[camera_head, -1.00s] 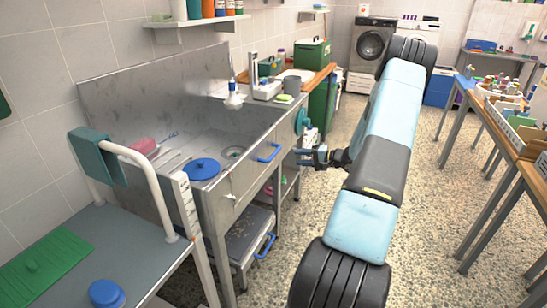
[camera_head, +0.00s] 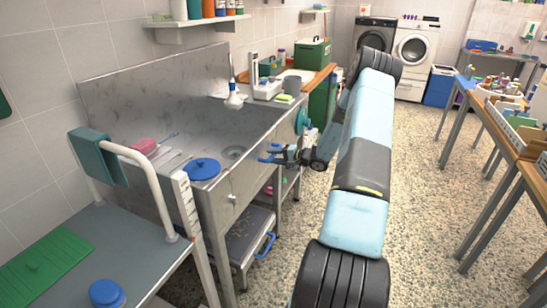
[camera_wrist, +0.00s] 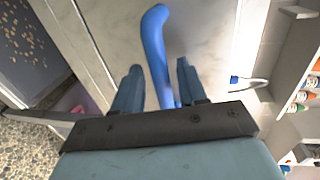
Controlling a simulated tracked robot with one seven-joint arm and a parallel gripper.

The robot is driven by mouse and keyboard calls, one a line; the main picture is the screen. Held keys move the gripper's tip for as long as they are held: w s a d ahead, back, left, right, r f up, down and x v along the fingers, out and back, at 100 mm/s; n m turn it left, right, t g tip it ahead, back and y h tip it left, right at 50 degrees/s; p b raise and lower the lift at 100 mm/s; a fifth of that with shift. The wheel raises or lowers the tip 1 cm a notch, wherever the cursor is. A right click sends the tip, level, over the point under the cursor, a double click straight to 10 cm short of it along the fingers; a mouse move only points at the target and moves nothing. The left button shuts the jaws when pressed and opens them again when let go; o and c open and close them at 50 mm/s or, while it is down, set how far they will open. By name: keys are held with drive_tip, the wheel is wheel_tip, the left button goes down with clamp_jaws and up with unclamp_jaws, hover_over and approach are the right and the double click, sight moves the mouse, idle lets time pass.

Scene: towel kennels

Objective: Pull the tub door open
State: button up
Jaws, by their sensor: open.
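The steel tub's front door panel (camera_head: 243,185) appears closed, standing in line with the tub front. Its blue bar handle (camera_wrist: 154,35) shows large in the wrist view, running down between my fingers. My gripper (camera_head: 272,155) is at the handle in the head view and covers part of it. In the wrist view my gripper (camera_wrist: 159,68) is open, with one finger on each side of the handle. There are gaps beside the handle; contact is not clear.
A lower step with a blue handle (camera_head: 265,245) stands beneath. A table with a white rail (camera_head: 150,175) is at near left.

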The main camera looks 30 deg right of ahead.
drive_tip(key=shift+w+a, duration=0.2)
drive_tip(key=shift+w, duration=0.05)
drive_tip(key=shift+c, duration=0.2)
drive_tip(key=shift+f, duration=0.1)
clamp_jaws()
